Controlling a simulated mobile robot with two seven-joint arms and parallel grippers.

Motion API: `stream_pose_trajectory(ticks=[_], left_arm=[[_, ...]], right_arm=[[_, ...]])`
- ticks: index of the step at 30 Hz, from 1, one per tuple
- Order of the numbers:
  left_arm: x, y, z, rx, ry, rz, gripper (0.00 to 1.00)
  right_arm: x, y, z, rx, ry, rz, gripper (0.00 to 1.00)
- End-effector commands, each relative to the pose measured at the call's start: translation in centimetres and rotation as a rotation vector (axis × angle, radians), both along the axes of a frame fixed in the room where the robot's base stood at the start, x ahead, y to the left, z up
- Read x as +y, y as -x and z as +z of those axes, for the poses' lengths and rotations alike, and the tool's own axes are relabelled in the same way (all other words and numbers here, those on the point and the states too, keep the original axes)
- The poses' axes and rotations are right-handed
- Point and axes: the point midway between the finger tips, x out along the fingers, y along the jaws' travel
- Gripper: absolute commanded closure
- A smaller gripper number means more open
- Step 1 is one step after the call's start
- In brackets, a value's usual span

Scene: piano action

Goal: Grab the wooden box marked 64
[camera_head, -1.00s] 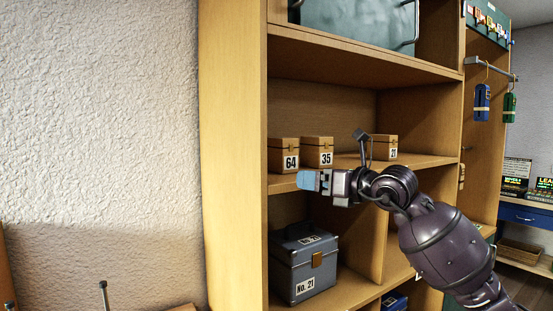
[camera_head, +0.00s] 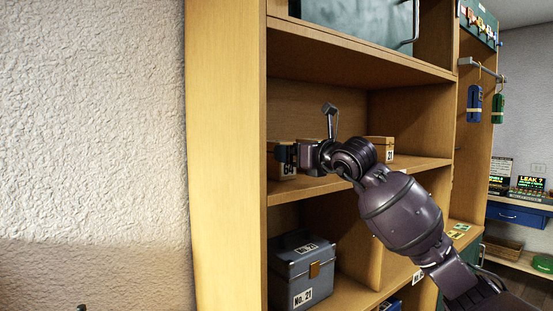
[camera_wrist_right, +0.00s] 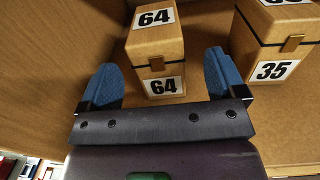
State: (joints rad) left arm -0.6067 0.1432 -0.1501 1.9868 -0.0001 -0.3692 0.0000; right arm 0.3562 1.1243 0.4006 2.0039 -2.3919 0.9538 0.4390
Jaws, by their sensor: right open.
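The wooden box marked 64 (camera_wrist_right: 155,52) stands on the shelf, with 64 labels on its top and front and a small metal clasp. In the head view most of box 64 (camera_head: 289,171) is hidden behind my right gripper (camera_head: 283,154). In the right wrist view my right gripper (camera_wrist_right: 162,85) is open, with blue pads spread to the left and right of the near end of box 64. Nothing is gripped. The box marked 35 (camera_wrist_right: 272,70) stands just right of the right finger. My left gripper is not in view.
The box marked 21 (camera_head: 380,149) stands farther right on the same shelf (camera_head: 330,183). A grey case marked No. 21 (camera_head: 302,268) sits on the shelf below. The cabinet side panel (camera_head: 226,150) rises close to the left of box 64.

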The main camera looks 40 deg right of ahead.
Motion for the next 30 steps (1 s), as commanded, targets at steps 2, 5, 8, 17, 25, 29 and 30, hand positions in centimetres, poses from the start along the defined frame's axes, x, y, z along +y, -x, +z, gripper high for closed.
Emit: stream_pose_trajectory(ticks=[2,5,8,17,25,29,30], left_arm=[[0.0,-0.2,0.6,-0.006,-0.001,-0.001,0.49],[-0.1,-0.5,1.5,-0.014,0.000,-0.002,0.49],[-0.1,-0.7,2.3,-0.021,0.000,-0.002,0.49],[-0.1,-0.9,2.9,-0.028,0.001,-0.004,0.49],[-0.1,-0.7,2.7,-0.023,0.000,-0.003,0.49],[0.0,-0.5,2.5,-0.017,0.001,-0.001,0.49],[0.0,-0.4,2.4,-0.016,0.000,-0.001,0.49]], right_arm=[[0.0,-0.6,0.3,0.000,-0.001,0.001,0.11],[0.1,-1.9,0.8,-0.001,-0.002,0.001,0.11],[0.1,-3.2,1.0,-0.001,-0.002,0.001,0.11],[0.0,-5.1,0.5,0.001,-0.001,0.001,0.11],[0.0,-5.0,0.5,0.001,-0.001,0.001,0.29],[0.0,-5.0,0.5,0.001,-0.001,0.001,0.49],[0.0,-5.0,0.5,0.001,-0.001,0.001,0.55]])
